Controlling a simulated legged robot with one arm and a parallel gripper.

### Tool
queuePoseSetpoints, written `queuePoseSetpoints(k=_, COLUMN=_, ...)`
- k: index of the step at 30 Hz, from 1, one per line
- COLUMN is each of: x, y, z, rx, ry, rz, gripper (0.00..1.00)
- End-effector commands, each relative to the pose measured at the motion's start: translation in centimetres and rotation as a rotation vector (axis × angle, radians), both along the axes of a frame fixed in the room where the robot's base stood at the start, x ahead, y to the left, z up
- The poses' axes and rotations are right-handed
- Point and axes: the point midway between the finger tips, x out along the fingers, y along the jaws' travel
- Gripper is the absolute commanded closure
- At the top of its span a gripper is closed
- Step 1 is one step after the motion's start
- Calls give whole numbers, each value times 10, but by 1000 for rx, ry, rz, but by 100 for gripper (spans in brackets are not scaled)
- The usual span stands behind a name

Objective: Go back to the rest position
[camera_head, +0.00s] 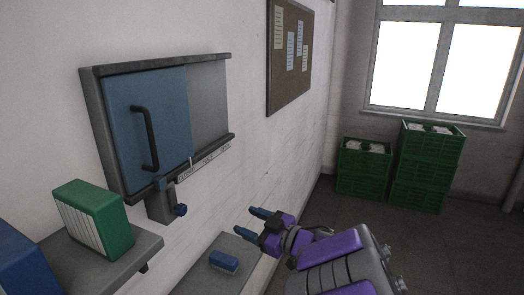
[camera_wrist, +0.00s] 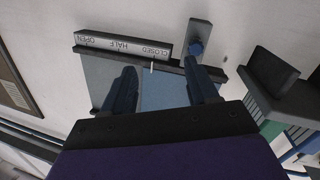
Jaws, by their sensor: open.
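My gripper (camera_head: 253,222) is open and empty, in front of the wall and to the right of the wall cabinet (camera_head: 88,120). Its two blue fingers stand apart and touch nothing that I can see. In the wrist view my gripper (camera_wrist: 159,70) points towards the cabinet, which appears upside down. The cabinet's blue sliding panel (camera_head: 175,110) has a dark handle (camera_head: 147,138) and covers the left part; a grey area (camera_head: 208,100) shows at right. A label strip (camera_wrist: 105,44) reads open, half and closed, with a white pointer (camera_wrist: 152,67) near closed.
A small bracket with a blue knob (camera_head: 181,210) is below the cabinet. A shelf (camera_head: 110,262) at left holds a green box (camera_head: 105,225). A blue block (camera_head: 224,261) lies on a lower grey surface. Green crates (camera_head: 430,160) stand at the back right, with clear floor before them.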

Motion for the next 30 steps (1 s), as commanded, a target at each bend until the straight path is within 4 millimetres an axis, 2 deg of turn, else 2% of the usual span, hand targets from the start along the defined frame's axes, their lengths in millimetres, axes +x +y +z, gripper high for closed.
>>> queuePoseSetpoints(k=3, x=25, y=-41, z=-10, rx=-84, ry=-23, rz=-220, gripper=41)
queuePoseSetpoints(k=7, x=39, y=-95, z=-19, rx=-161, ry=-4, rz=-465, gripper=41)
queuePoseSetpoints(k=11, x=35, y=-150, z=-33, rx=-222, ry=55, rz=-694, gripper=41)
queuePoseSetpoints(k=14, x=21, y=-190, z=-49, rx=-260, ry=133, rz=-854, gripper=41)
queuePoseSetpoints(k=18, x=-14, y=-235, z=-82, rx=-304, ry=284, rz=-1043, gripper=41)
queuePoseSetpoints(k=22, x=-59, y=-263, z=-119, rx=-338, ry=463, rz=-1176, gripper=41)
queuePoseSetpoints(k=26, x=-115, y=-273, z=-163, rx=-372, ry=676, rz=-1257, gripper=41)
queuePoseSetpoints(k=30, x=-184, y=-266, z=-212, rx=-417, ry=936, rz=-1281, gripper=41)
